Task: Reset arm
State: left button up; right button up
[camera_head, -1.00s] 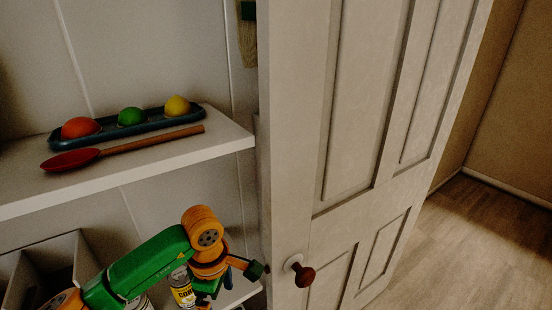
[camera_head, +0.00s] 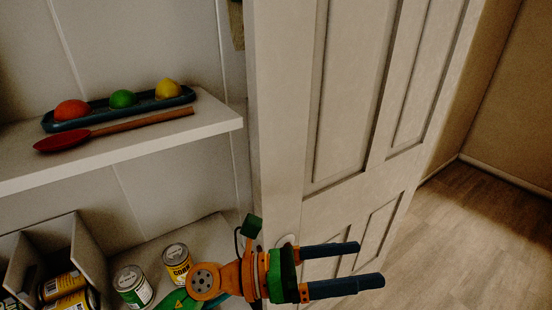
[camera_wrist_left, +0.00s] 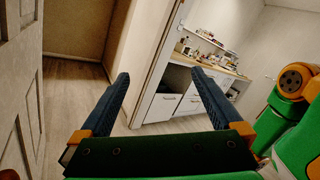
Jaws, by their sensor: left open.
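My left gripper (camera_head: 352,268) is open and empty in the head view. Its two dark blue fingers point right, in front of the lower part of a white panelled door (camera_head: 345,130). A green and orange part of my own body (camera_wrist_left: 290,95) shows at the right of that view. My right gripper is not in view.
An upper shelf (camera_head: 215,122) holds a blue tray (camera_head: 60,126) of coloured round items and a red spoon (camera_head: 62,141). Below are cans (camera_head: 177,262) and a divided bin (camera_head: 90,250). Open wooden floor (camera_head: 480,230) lies right of the door. The wrist view shows a counter (camera_wrist_left: 215,68).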

pick_arm(q)
jog(key=w+a+r+n+t+y, duration=0.2)
jog(key=w+a+n+t+y, duration=0.3)
jog(key=n+t, duration=0.55)
jog(key=w+a+r+n+t+y, duration=0.2)
jog(key=w+a+n+t, duration=0.45)
jog(key=n, duration=0.75)
jog(key=s+a+f+n+y, duration=0.1)
jog(key=a+f+n+y, duration=1.05)
jog(key=n, duration=0.25)
jog(key=s+a+f+n+g+y, duration=0.1)
jog(key=s+a+f+n+g, duration=0.15)
jog(key=f, duration=0.35)
jog(key=s+a+f+n+g, duration=0.2)
jog(key=s+f+g, duration=0.2)
jog(key=f, duration=0.1)
jog(key=s+f+n+g, duration=0.3)
jog(key=s+f+g, duration=0.55)
jog(key=s, duration=0.55)
jog(key=s+f+g+p, duration=0.15)
jog(key=s+f, duration=0.25)
jog(key=f, duration=1.3)
jog(key=s+a+f+p, duration=0.1)
jog(key=s+a+f, duration=0.1)
jog(key=s+f, duration=0.5)
jog(key=s, duration=0.4)
jog(key=shift+s+f+p, duration=0.15)
jog(key=shift+f+p, duration=0.05)
jog(key=shift+p, duration=0.1)
